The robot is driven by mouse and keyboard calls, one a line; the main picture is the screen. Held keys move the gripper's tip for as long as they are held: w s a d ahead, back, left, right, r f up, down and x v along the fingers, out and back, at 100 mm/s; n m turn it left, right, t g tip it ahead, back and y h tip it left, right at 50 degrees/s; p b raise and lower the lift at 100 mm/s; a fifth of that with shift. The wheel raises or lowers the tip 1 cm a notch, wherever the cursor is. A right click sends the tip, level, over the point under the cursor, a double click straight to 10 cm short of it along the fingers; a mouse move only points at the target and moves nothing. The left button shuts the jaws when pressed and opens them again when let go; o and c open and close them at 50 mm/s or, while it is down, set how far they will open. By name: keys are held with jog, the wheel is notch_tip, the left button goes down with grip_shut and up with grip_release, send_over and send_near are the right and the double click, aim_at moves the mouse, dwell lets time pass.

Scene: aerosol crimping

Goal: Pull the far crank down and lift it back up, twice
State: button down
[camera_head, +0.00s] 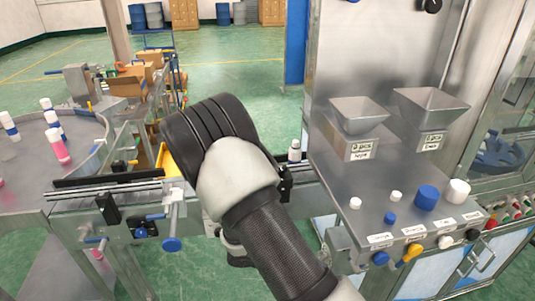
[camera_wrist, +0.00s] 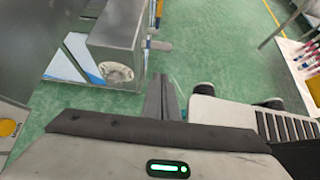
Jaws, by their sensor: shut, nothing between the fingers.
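I cannot make out for certain which part is the far crank. Handles with blue ends, one with a blue knob (camera_head: 171,244), hang under the conveyor's near edge in the head view. A black knob (camera_head: 431,5) sits high on the steel panel at the upper right. My gripper (camera_wrist: 163,98) is shut and empty in the wrist view, its fingers together above the green floor. It touches no crank there. A grey metal box (camera_wrist: 117,45) with a round pale fitting (camera_wrist: 117,73) stands beyond the fingers. In the head view my arm hides most of the gripper.
The steel bench (camera_head: 340,190) at right holds two hoppers, several caps and a row of coloured knobs. A conveyor (camera_head: 90,190) runs beside a round table (camera_head: 25,160) with bottles at left. A small white bottle (camera_head: 294,152) stands right of my arm. Open green floor lies behind.

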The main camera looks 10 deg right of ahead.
jog(key=s+a+r+m+t+y+p, duration=0.1)
jog(key=r+m, duration=0.5)
jog(key=r, duration=0.6)
jog(key=s+a+r+m+t+y+p, duration=0.1)
jog(key=s+r+m+y, duration=0.5)
jog(key=r, duration=0.6)
jog(key=s+a+r+m+t+y+p, duration=0.1)
jog(key=r+m, duration=0.5)
jog(key=r, duration=0.7)
jog(key=s+a+t+y, duration=0.1)
jog(key=s+a+y, duration=0.1)
jog(key=s+a, duration=0.1)
jog(key=shift+s+m+t+y, duration=0.25)
jog(key=shift+m+t+y, duration=0.05)
jog(key=shift+m+t, duration=0.1)
jog(key=shift+a, duration=0.1)
